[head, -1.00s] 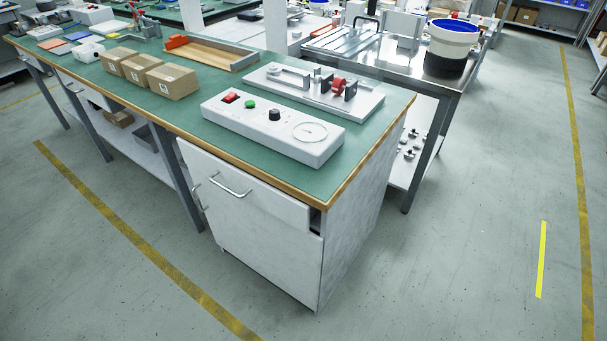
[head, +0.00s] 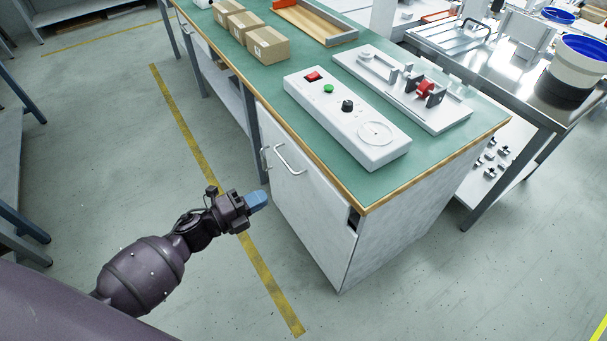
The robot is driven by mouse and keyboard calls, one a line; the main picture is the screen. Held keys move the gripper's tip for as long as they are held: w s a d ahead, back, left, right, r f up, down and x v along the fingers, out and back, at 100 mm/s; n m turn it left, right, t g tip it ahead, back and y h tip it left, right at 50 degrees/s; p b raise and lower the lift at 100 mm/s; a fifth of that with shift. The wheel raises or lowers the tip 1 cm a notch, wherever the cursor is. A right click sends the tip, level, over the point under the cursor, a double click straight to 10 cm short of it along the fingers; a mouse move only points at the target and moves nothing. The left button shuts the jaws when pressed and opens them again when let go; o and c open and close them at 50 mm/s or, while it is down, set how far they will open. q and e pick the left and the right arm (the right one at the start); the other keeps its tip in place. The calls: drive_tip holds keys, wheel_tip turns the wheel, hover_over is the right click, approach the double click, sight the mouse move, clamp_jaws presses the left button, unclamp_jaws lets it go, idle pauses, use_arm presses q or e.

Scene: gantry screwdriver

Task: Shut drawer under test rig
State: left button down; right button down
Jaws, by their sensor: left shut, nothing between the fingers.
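The white drawer (head: 318,188) is the top front of the cabinet under the green bench top. It has a silver bow handle (head: 290,159). A dark gap (head: 353,219) at its right end shows it standing a little out from the cabinet side (head: 400,225). The test rig above it is a white control box (head: 335,127) with a red switch, green button, black knob and dial. My left gripper (head: 257,200) has blue fingertips. It is shut and empty, in front of the cabinet, to the left of the drawer handle and apparently apart from it. My right gripper is out of view.
A lower cabinet door with its own handle (head: 265,158) is below the drawer. A white fixture plate (head: 440,112), cardboard boxes (head: 268,44) and a wooden tray (head: 315,20) rest on the green bench top (head: 375,182). The floor in front is clear, with a yellow line (head: 190,140).

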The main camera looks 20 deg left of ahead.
sight(315, 170)
use_arm(q)
drive_tip(key=b+x, duration=0.1)
drive_tip(key=x, duration=1.2)
drive_tip(key=shift+f, duration=0.15)
drive_tip(key=shift+w+d+b, duration=0.3)
drive_tip(key=shift+w+d, duration=0.1)
drive_tip(key=shift+x, duration=1.15)
drive_tip(key=shift+r, duration=0.3)
